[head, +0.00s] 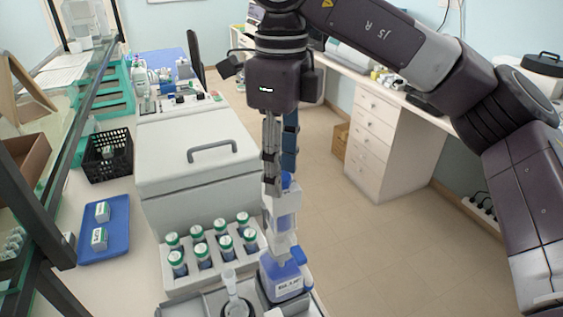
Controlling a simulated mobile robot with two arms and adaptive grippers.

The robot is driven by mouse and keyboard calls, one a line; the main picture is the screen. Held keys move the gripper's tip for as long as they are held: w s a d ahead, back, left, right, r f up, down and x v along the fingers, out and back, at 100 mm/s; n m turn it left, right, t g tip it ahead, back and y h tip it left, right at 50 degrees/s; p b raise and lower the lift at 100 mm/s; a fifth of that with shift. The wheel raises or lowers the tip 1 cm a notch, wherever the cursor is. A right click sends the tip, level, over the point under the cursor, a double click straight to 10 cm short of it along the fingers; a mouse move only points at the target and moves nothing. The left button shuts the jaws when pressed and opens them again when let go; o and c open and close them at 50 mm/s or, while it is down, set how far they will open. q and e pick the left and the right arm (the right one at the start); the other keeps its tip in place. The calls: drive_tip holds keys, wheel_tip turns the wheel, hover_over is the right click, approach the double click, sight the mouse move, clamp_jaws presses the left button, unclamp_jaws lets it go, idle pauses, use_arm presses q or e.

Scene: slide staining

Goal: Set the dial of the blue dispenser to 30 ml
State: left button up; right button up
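The blue dispenser (283,278) stands upright at the bottom centre of the head view. It has a bottle with a blue label, a white and pale-blue upper body and a blue top. My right gripper (272,188) points straight down, with its fingertips beside the dispenser's upper body in the picture. The fingers line up with the view and overlap, so I cannot tell their gap or whether they touch it. The dial and its scale are too small or hidden to read. My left gripper is not in view.
A white rack (213,272) of several green-capped bottles stands just left of the dispenser. A white lidded box (195,160) is behind it. A blue tray (104,246) with two small boxes lies at left, near a black basket (107,154). Open floor is at right.

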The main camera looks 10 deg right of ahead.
wheel_tip(320, 180, up, 12)
idle(0.6)
